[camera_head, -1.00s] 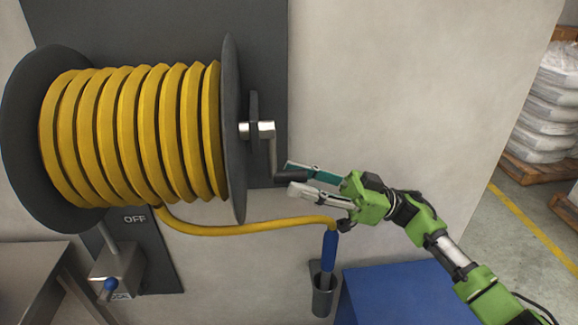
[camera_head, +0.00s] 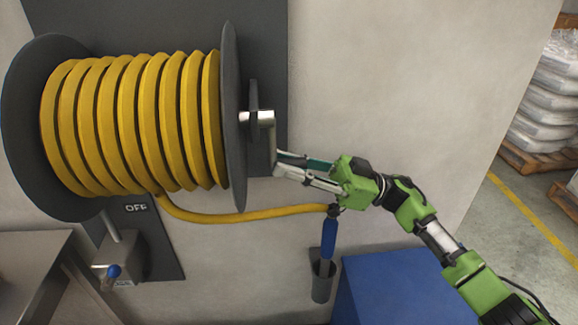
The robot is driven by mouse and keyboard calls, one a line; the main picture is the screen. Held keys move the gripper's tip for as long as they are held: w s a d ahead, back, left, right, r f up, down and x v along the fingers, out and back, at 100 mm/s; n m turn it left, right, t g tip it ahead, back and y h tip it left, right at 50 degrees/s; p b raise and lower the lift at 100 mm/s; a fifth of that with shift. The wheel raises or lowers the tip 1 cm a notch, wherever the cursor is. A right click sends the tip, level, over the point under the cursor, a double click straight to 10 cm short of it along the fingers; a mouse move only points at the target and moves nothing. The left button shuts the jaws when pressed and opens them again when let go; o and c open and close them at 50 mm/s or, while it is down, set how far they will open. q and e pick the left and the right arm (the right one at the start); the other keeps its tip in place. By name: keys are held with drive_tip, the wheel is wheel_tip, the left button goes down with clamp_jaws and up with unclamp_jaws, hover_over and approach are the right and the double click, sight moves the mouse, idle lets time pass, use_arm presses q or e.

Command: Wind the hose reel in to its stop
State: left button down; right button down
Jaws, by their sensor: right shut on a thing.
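The hose reel's dark right flange (camera_head: 231,120) and left flange (camera_head: 25,130) hold yellow hose (camera_head: 130,125) wound in several turns. The hose's free end runs from under the drum to a blue nozzle (camera_head: 329,239), which sits upright in a grey holder (camera_head: 322,284) on the wall. A crank arm (camera_head: 271,140) hangs down from the hub on the reel's right side. My right gripper (camera_head: 279,164) is shut on the crank handle at its lower end; the fingers mostly hide the handle. My left gripper is not in view.
A grey box with a blue-knobbed lever (camera_head: 113,271) is below the reel, near an "OFF" label. A steel table (camera_head: 30,255) is at lower left and a blue box (camera_head: 400,288) at lower right. Stacked sacks (camera_head: 545,95) on pallets stand far right. The wall right of the crank is bare.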

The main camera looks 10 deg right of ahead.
drive_tip(key=shift+w+r+n+g+h+b, duration=0.15)
drive_tip(key=shift+w+n+g+b, duration=0.65)
drive_tip(key=shift+n+b, duration=0.75)
drive_tip(key=shift+w+r+n+g+h+b, duration=0.15)
drive_tip(key=shift+w+n+g+b, duration=0.3)
drive_tip(key=shift+w+n+b, duration=1.1)
drive_tip(key=shift+w+r+n+g+h+b, duration=0.15)
drive_tip(key=shift+w+n+g+b, duration=0.45)
drive_tip(key=shift+b, duration=1.55)
drive_tip(key=shift+s+r+n, duration=0.15)
drive_tip(key=shift+s+n, duration=0.05)
drive_tip(key=shift+n, duration=0.1)
drive_tip(key=c, duration=1.9)
unclamp_jaws()
drive_tip(key=shift+g, duration=0.25)
